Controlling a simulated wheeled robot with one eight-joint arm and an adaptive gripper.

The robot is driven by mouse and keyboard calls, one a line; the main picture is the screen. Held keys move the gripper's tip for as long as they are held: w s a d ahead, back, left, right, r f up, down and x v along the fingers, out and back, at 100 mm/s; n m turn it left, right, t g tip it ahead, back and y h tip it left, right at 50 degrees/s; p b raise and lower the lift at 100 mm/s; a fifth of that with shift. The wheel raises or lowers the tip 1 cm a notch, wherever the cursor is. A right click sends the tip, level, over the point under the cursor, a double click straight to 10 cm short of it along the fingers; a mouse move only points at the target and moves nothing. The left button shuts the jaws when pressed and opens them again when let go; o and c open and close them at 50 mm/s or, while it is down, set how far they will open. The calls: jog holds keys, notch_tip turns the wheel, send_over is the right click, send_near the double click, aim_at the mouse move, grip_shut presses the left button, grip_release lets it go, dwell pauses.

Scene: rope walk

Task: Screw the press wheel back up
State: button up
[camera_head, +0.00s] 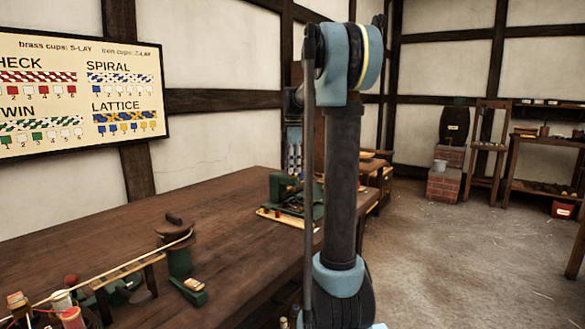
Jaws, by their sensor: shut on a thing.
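I cannot make out the press wheel for certain. A green machine (281,189) with dark parts stands at the far end of the long wooden table, on a pale base. A green drum-like device (179,259) with a brown top and a dark knob stands nearer, on the left part of the table. My arm rises upright through the middle of the view. My gripper does not show, so what it holds is hidden.
The long wooden table (225,230) fills the left and centre. A pale cord (100,273) runs over a small wooden stand, near several spools. A pattern board (80,92) hangs on the left wall. A brick stand (445,175) is at the back right.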

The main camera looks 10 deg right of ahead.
jog(key=shift+w, duration=0.15)
jog(key=o, duration=1.1)
jog(key=shift+c, duration=0.2)
jog(key=shift+r, duration=0.1)
notch_tip(320, 180, up, 12)
jog(key=shift+f, duration=0.2)
